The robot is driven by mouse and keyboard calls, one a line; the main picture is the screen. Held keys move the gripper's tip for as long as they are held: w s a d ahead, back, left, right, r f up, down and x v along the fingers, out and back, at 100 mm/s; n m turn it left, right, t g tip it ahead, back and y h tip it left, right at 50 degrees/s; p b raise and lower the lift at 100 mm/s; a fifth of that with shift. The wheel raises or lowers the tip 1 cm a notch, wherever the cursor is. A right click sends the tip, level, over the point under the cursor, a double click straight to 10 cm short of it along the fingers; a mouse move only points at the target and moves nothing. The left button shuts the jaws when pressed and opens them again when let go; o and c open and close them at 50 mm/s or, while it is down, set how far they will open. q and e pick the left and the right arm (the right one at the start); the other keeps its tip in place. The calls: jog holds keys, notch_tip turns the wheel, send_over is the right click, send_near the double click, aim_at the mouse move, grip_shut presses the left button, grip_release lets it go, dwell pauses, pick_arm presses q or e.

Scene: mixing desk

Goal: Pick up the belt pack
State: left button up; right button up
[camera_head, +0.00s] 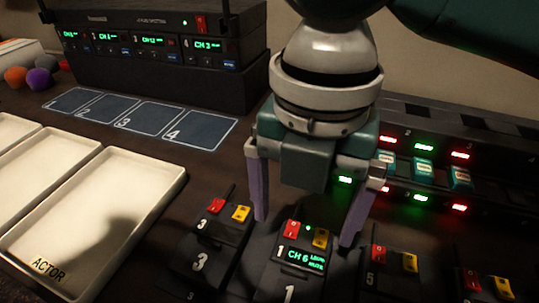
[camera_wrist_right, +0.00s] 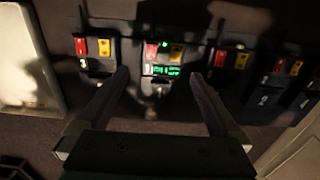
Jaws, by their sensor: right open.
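A black belt pack marked 1 (camera_head: 296,270), with red and yellow switches and a lit green display reading CH 6, stands in the row at the bottom of the head view. It also shows in the right wrist view (camera_wrist_right: 161,70). My right gripper (camera_head: 305,228) is open and points down over this pack, one finger to each side of its top. In the right wrist view its fingers (camera_wrist_right: 160,76) flank the lit pack, with nothing held between them. Whether they touch its sides, I cannot tell. My left gripper is not in view.
Unlit belt packs stand close on both sides: pack 3 (camera_head: 215,243) left, pack 5 (camera_head: 388,277) right. A charger rack (camera_head: 430,170) with red and green lights is behind. White trays (camera_head: 158,178), numbered mats (camera_head: 200,129) and a receiver stack (camera_head: 165,60) are at left.

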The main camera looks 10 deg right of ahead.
aim_at(302, 248)
notch_tip(302, 248, down, 6)
jog(key=shift+s+d+r+b, duration=0.1)
jog(key=shift+s+d+b, duration=0.05)
jog(key=shift+b, duration=0.5)
jog(key=shift+r, duration=0.1)
jog(key=c, duration=1.3)
